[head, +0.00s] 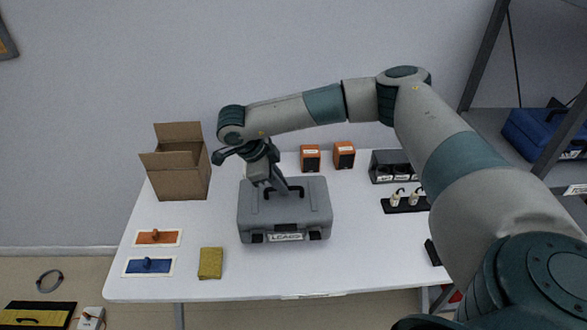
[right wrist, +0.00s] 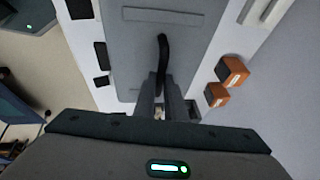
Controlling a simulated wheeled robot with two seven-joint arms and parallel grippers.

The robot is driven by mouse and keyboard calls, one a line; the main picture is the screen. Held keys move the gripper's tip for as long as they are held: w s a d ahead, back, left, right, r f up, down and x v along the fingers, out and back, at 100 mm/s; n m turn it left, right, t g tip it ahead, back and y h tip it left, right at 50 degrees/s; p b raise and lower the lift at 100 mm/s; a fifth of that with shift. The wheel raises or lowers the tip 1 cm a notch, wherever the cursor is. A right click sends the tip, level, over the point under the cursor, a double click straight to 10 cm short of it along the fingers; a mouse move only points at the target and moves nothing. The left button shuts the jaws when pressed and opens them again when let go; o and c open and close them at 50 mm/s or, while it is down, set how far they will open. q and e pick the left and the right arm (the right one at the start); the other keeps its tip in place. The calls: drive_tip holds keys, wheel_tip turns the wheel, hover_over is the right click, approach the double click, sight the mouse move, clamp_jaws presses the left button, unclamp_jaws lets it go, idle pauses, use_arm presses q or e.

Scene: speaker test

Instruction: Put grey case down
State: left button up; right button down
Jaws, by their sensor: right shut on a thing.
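The grey case (head: 285,217), labelled LEADS on its front, lies flat at the middle of the white table (head: 365,255). I cannot tell whether its underside touches the table. My right gripper (head: 277,191) comes down from above and is shut on the case's black handle. In the right wrist view the grey case (right wrist: 190,40) fills the upper middle, and the dark handle (right wrist: 163,55) runs down between the fingers of my right gripper (right wrist: 160,92). My left gripper is in neither view.
An open cardboard box (head: 180,178) stands left of the case. Two orange boxes (head: 310,157) (head: 344,154) stand behind it. A yellow sponge (head: 210,263), a blue float (head: 149,266) and an orange float (head: 157,237) lie front left. A dark unit (head: 388,166) stands back right.

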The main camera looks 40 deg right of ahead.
sight(279, 200)
drive_tip(key=shift+w+a+f, duration=0.2)
drive_tip(key=shift+a+f, duration=0.05)
drive_tip(key=shift+a, duration=0.4)
drive_tip(key=shift+f+p, duration=0.55)
drive_tip(key=shift+f, duration=0.05)
drive_tip(key=shift+f+p, duration=0.55)
drive_tip(key=shift+f, duration=0.8)
drive_tip(key=c, duration=1.8)
unclamp_jaws()
drive_tip(key=shift+s+f, duration=0.15)
drive_tip(key=shift+f, duration=0.05)
drive_tip(key=shift+r, duration=0.1)
